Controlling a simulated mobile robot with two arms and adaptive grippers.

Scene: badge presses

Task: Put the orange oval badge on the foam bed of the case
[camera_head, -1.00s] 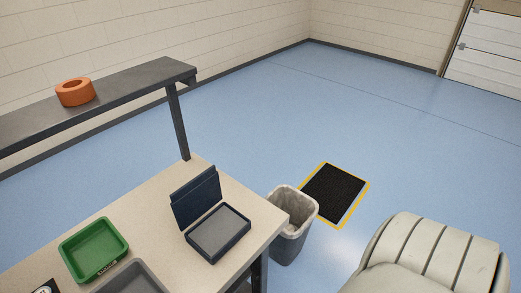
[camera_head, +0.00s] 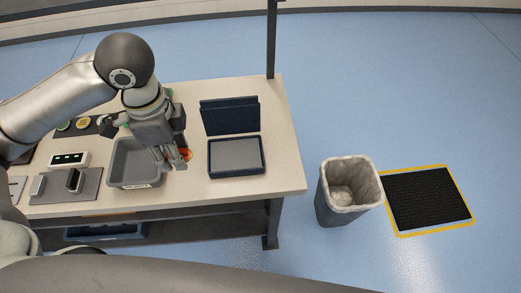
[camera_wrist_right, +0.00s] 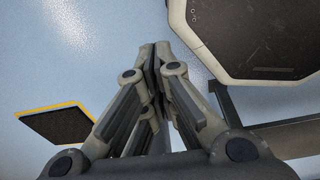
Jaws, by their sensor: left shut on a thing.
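The case (camera_head: 210,160) stands open on the table, its dark blue lid (camera_head: 230,117) raised at the back. Its grey foam bed (camera_head: 237,153) is bare. My left gripper (camera_head: 179,163) is just left of the case, over the right side of a grey tray (camera_head: 121,168). It is shut on an orange thing (camera_head: 187,154), likely the orange oval badge, mostly hidden by the fingers. My right gripper (camera_wrist_right: 156,58) shows in the right wrist view with its fingers together and nothing seen between them, above the blue floor.
The table (camera_head: 285,150) has free room right of the case. A lined waste bin (camera_head: 349,190) stands on the floor beyond the table's right edge. A black mat (camera_head: 427,199) lies farther right. A white device (camera_head: 68,159) and a grey plate (camera_head: 90,187) are at the left.

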